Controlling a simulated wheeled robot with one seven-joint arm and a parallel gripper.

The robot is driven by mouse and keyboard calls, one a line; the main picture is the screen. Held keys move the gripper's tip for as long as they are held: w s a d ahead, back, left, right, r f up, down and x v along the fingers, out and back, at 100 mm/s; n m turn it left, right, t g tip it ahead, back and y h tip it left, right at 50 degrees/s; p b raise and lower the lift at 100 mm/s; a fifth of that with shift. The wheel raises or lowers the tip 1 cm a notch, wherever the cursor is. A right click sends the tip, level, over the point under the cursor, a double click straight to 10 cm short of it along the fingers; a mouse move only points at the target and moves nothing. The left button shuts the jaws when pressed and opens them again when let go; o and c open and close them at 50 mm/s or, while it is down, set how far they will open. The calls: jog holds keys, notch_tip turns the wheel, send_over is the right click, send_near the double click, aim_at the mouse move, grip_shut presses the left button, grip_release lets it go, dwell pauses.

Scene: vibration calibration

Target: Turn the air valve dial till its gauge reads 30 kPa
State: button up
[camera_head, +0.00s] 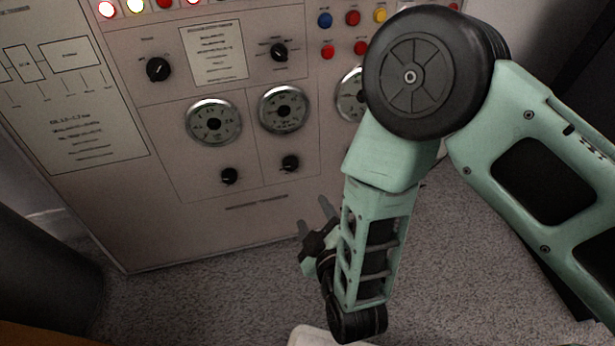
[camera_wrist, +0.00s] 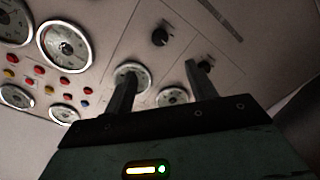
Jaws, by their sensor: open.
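Round white-faced gauges sit in a row on the control panel: a left gauge (camera_head: 213,122), a middle gauge (camera_head: 284,109) and a right gauge (camera_head: 350,95) partly hidden by my arm. A small black dial (camera_head: 229,176) is below the left gauge and another (camera_head: 290,163) below the middle one. The labels are too small to tell which is the air valve, and the readings are unclear. My gripper (camera_head: 313,215) is open and empty, below and right of these dials. In the wrist view, two black dials (camera_wrist: 160,37) (camera_wrist: 205,65) show beyond the spread fingers (camera_wrist: 160,67).
Upper black knobs (camera_head: 158,69) (camera_head: 279,52), a printed plate (camera_head: 215,53) and coloured buttons (camera_head: 352,18) are on the panel (camera_head: 190,230). A dark cylindrical object (camera_head: 45,275) stands at lower left. Speckled floor (camera_head: 210,300) is open before the panel.

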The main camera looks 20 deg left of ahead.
aim_at(292, 166)
jog(key=b+x, duration=0.6)
jog(key=x, duration=0.9)
jog(key=shift+w+a, duration=0.15)
jog(key=shift+w, duration=0.05)
jog(key=shift+b+x, duration=0.5)
jog(key=shift+x, duration=0.3)
jog(key=c, duration=1)
